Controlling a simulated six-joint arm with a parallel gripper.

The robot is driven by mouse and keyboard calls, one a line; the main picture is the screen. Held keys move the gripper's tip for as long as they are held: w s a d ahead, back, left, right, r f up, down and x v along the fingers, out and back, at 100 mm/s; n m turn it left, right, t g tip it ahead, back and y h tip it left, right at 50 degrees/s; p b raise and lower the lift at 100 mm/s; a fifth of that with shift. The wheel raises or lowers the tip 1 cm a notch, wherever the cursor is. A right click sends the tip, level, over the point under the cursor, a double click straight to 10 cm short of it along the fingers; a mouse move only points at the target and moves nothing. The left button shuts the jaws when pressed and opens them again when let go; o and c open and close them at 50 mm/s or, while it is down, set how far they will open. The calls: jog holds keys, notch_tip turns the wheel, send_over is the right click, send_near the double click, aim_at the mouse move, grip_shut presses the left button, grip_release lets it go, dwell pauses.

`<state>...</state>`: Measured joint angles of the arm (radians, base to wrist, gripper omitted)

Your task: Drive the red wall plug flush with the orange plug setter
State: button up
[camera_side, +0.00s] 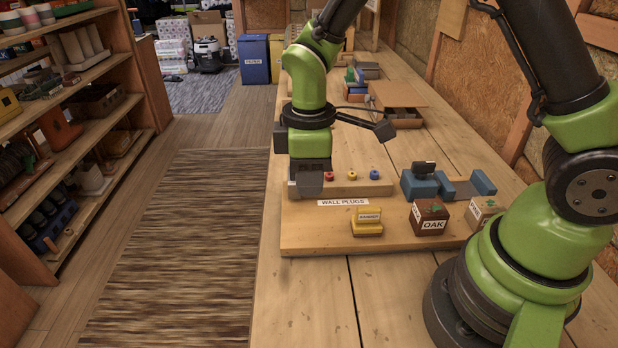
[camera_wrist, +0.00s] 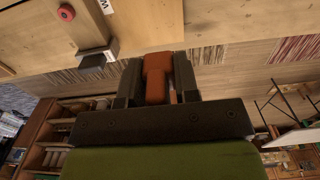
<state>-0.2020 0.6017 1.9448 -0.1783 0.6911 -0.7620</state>
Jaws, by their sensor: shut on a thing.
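The red wall plug (camera_side: 329,176) stands in the raised wooden strip, leftmost of a row with a yellow plug (camera_side: 352,175) and a blue plug (camera_side: 377,175). It also shows at the top left of the wrist view (camera_wrist: 66,12); how far it stands out is too small to tell. My gripper (camera_side: 310,185) is just left of the red plug in the side view. In the wrist view my gripper (camera_wrist: 158,75) is shut on the orange plug setter (camera_wrist: 157,80). The setter is apart from the red plug. In the side view the setter is hidden.
A "WALL PLUGS" label (camera_side: 343,202) lies in front of the strip. A yellow block (camera_side: 367,223), an OAK block (camera_side: 429,217) and a blue vise-like fixture (camera_side: 420,185) stand nearby. A grey block (camera_wrist: 97,57) sits beside the gripper in the wrist view. The front bench is clear.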

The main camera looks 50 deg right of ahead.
aim_at(330, 174)
jog(key=shift+o, duration=0.6)
jog(key=w+d, duration=0.1)
jog(key=d, duration=0.2)
jog(key=w+d, duration=0.2)
jog(key=d, duration=0.1)
jog(key=w+d+r, duration=0.1)
jog(key=d, duration=0.3)
jog(key=shift+w+d, duration=0.1)
jog(key=shift+w, duration=0.15)
jog(key=shift+c, duration=0.3)
jog(key=shift+d+f, duration=0.1)
jog(key=shift+d, duration=0.25)
jog(key=shift+w+f, duration=0.1)
jog(key=shift+f, duration=2.8)
jog(key=shift+f, duration=1.1)
jog(key=shift+r, duration=0.15)
jog(key=shift+r, duration=3.4)
